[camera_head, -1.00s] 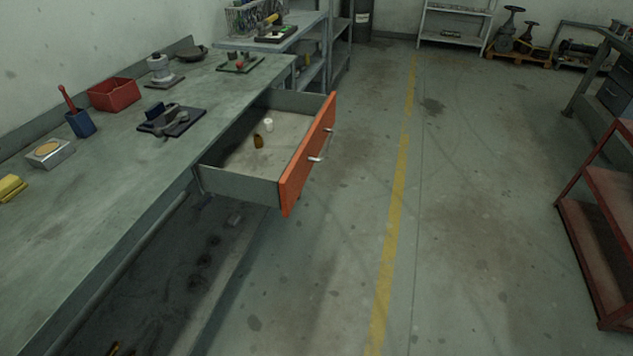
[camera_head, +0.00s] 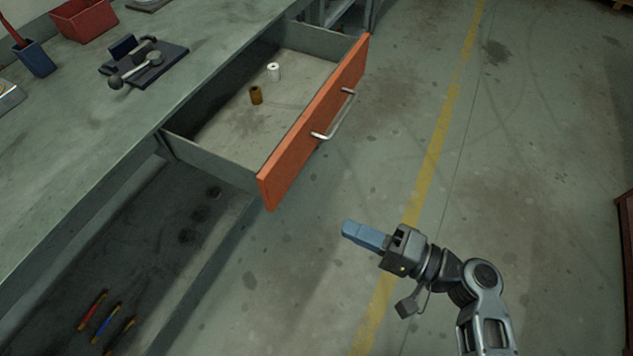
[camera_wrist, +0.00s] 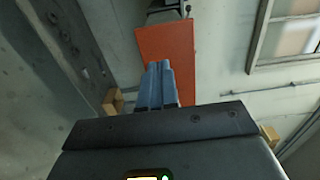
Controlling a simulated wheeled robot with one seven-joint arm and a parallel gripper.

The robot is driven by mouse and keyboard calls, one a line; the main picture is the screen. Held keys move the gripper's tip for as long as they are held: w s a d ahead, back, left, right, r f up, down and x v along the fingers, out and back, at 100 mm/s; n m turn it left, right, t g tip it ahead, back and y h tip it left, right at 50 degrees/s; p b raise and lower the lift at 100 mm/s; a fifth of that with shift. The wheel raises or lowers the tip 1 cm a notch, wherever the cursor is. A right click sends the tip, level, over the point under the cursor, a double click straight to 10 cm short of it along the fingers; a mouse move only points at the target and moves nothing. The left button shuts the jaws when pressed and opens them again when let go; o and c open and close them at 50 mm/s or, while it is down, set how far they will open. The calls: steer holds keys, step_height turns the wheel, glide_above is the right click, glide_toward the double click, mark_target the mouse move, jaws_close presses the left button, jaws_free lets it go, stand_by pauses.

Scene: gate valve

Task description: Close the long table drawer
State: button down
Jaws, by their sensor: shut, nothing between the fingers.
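The long table drawer (camera_head: 225,148) is pulled well out from under the workbench. Its orange front (camera_head: 285,168) carries a silver bar handle (camera_head: 335,118). My gripper (camera_head: 350,229) is shut and empty, with blue fingers pointing left. It is apart from the drawer, in front of and below the orange front in the head view. In the wrist view the shut fingers (camera_wrist: 158,72) overlap the orange front (camera_wrist: 170,45), and the handle is not clearly visible there.
The workbench top (camera_head: 105,125) holds a red bin (camera_head: 85,18), a blue cup (camera_head: 35,60) and a dark plate with a metal part (camera_head: 145,65). A lower shelf (camera_head: 150,255) holds several tools. The floor to the right, with a yellow line (camera_head: 436,150), is clear.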

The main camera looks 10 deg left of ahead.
mark_target(273, 195)
steer(key=p+x, duration=0.2)
steer(key=x, duration=1.2)
steer(key=shift+p, duration=0.35)
steer(key=shift+w+a+b, duration=0.2)
steer(key=shift+a+b, duration=0.2)
steer(key=shift+a, duration=0.05)
steer(key=b+x, duration=0.7)
steer(key=x, duration=0.4)
steer(key=b+x, duration=0.8)
steer(key=x, duration=0.3)
steer(key=shift+w+a+f, duration=0.15)
steer(key=shift+a+f, duration=0.05)
steer(key=shift+a, duration=0.2)
steer(key=shift+w+a, duration=0.15)
steer(key=shift+a, duration=0.15)
steer(key=shift+a+r, duration=0.2)
steer(key=shift+r, duration=0.1)
steer(key=shift+r, duration=0.1)
